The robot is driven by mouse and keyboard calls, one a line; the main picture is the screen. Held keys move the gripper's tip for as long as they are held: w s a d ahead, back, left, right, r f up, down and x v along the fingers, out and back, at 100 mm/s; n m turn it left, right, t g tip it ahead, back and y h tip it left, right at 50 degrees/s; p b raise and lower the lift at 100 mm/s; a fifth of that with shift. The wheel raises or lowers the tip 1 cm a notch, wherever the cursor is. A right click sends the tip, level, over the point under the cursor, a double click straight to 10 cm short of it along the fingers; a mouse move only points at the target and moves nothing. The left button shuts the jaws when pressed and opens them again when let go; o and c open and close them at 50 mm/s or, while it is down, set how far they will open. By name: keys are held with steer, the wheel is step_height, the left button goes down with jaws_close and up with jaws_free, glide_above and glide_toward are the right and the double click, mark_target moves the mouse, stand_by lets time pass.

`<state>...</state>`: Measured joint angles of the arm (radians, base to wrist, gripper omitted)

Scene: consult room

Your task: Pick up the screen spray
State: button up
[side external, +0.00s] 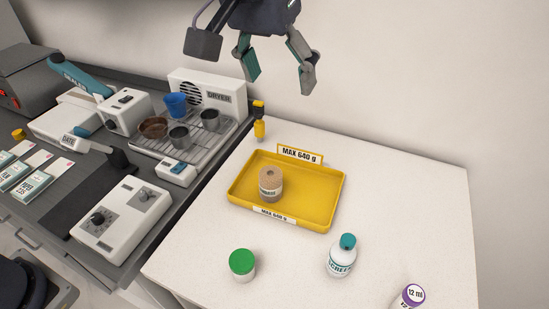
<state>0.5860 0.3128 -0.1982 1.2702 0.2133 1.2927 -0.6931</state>
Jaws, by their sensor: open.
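The screen spray (341,258) is a white bottle with a teal cap and teal lettering. It stands upright on the white table, in front of and to the right of the yellow tray. Its label shows only in part. My gripper (278,82) hangs above the back of the table, high in the picture. Its two fingers are spread apart with nothing between them. It is well apart from the bottle.
A yellow tray (318,214) marked MAX 640 g holds a tan cylinder (270,184). A green-lidded jar (242,264), a purple-topped container (411,296) and a small yellow bottle (259,121) stand around it. A dryer rack (190,143) is at left. The table's right side is clear.

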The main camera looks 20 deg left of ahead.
steer(key=s+d+f+m+g, duration=0.1)
steer(key=s+d+f+m, duration=0.15)
steer(key=d+f, duration=0.65)
steer(key=g, duration=0.1)
glide_toward(347, 241)
steer(key=shift+m, duration=0.35)
steer(key=f, duration=0.6)
steer(key=w+d+f, duration=0.1)
steer(key=f, duration=0.2)
steer(key=shift+w, duration=0.1)
steer(key=shift+w+d+f, duration=0.1)
steer(key=shift+w+f, duration=0.1)
steer(key=shift+f, duration=1.35)
steer(key=shift+w+f, duration=0.2)
steer(key=shift+f, duration=1.35)
steer(key=c, duration=1.3)
steer(key=shift+c, duration=0.2)
steer(key=shift+r, duration=0.2)
